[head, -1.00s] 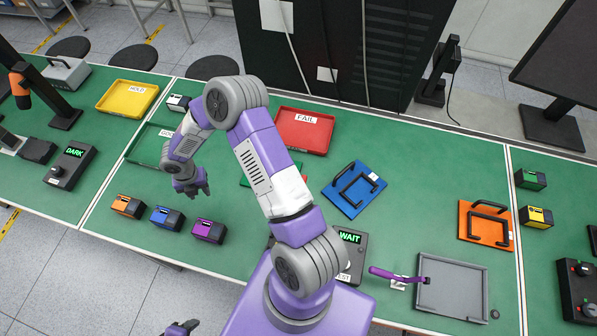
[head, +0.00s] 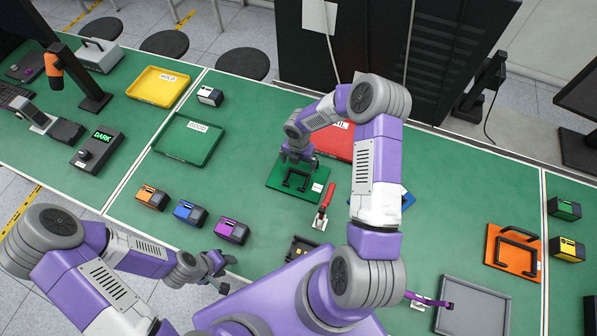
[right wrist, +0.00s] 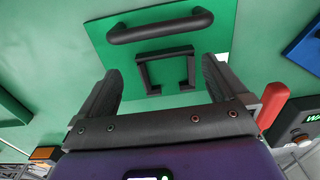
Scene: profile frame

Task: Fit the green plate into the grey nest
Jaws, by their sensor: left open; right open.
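The green plate (head: 314,197) lies flat on the green table, with a black handle frame on top. My right gripper (head: 297,160) is open and empty above its far edge. In the right wrist view the plate (right wrist: 215,42) shows a black bar handle (right wrist: 160,27) and a black bracket (right wrist: 167,56) in front of the open right fingers (right wrist: 160,66); I see no grip on either. The grey nest (head: 475,302) is empty at the lower right, with a purple lever clamp (head: 428,300) at its left side. My left gripper (head: 222,273) is open and empty by the table's front edge.
A red lever clamp (head: 327,199) stands just right of the plate. A blue plate (head: 408,200) is partly hidden by my right arm. An orange plate (head: 513,254) lies beyond the nest. Green (head: 190,139) and red (head: 335,143) trays sit behind. Several small boxes line the front left.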

